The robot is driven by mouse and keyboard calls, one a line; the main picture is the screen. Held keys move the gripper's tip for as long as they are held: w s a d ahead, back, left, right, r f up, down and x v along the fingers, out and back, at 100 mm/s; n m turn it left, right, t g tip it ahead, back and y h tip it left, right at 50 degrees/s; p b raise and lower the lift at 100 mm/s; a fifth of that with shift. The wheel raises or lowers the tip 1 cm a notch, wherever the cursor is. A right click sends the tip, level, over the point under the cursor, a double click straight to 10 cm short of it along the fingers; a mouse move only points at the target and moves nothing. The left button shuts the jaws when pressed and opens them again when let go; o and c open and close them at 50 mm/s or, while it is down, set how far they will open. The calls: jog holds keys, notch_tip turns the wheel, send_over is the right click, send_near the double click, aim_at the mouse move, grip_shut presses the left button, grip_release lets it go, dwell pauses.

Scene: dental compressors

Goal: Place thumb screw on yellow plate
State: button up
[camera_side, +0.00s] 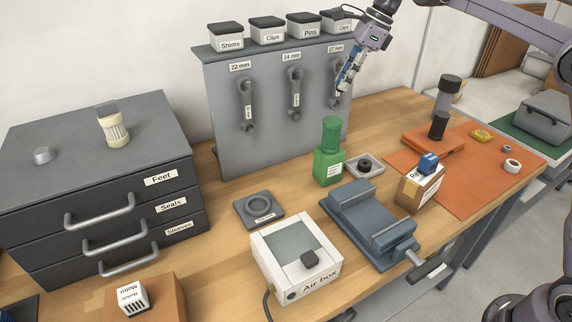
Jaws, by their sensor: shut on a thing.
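My gripper (344,80) is high at the upper middle, in front of the right end of the grey tool panel, pointing down and left. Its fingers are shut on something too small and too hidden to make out. I cannot tell whether it is the thumb screw, and I see no thumb screw clearly elsewhere. A small yellow piece (480,135) lies on the orange mat (468,190) at the right; it may be the yellow plate. My gripper is well to its left and higher.
The grey panel (270,150) holds labelled wrenches, with bins on top. A green bottle-like part (329,158), a small tray (350,172), a blue-grey vise (370,222) and a labelled box (418,190) stand below. A black post (438,125) stands left of the yellow piece.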

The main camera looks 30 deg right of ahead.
jog(key=d+r+m, duration=0.2)
jog(key=d, duration=0.9)
jog(key=m+t+h, duration=0.2)
jog(key=m+h, duration=0.2)
jog(key=m, duration=0.6)
send_over(480, 133)
notch_tip(480, 133, down, 15)
jog(key=f, duration=0.1)
jog(key=s+f, duration=0.1)
jog(key=f, duration=0.2)
jog(key=shift+s+d+f, duration=0.25)
jog(key=shift+f, duration=2)
jog(key=shift+f, duration=0.1)
jog(key=o, duration=0.8)
